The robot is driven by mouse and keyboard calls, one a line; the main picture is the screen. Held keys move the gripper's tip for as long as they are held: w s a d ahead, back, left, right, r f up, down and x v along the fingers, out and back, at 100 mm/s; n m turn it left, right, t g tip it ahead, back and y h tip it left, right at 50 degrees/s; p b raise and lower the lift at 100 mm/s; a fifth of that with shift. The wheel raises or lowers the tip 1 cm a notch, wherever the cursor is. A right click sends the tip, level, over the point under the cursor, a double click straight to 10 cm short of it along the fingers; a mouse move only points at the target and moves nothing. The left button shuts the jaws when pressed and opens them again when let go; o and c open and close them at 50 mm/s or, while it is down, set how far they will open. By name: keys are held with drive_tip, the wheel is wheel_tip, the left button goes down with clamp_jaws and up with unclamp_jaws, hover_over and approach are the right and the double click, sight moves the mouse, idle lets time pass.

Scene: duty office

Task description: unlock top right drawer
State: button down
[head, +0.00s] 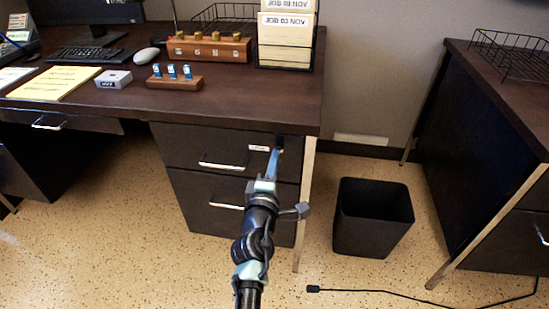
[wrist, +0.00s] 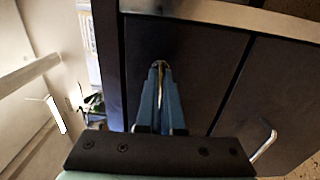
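The top right drawer (head: 185,145) is the upper dark drawer under the desk's right end. It looks closed, with a silver handle (head: 222,164) and a small white label (head: 259,148). My gripper (head: 278,147) is at the drawer's upper right corner, and its tips hide the lock area. In the wrist view my gripper's blue fingers (wrist: 160,68) come nearly together at the dark drawer front. A thin brass-coloured piece shows between them, apparently a key (wrist: 161,92); its far end is hidden. I cannot tell whether it is inside the lock.
On the desk (head: 235,105) stand a small wooden rack (head: 174,82) with blue-tagged pieces, a longer wooden block (head: 208,50) with brass tops, and a file holder (head: 286,42). A black bin (head: 372,215) stands right of the desk leg (head: 306,190). A cable (head: 400,294) lies on the floor.

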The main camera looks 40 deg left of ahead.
drive_tip(key=c, duration=1.1)
unclamp_jaws()
drive_tip(key=shift+o, duration=0.2)
drive_tip(key=p+v, duration=0.3)
drive_tip(key=v, duration=1)
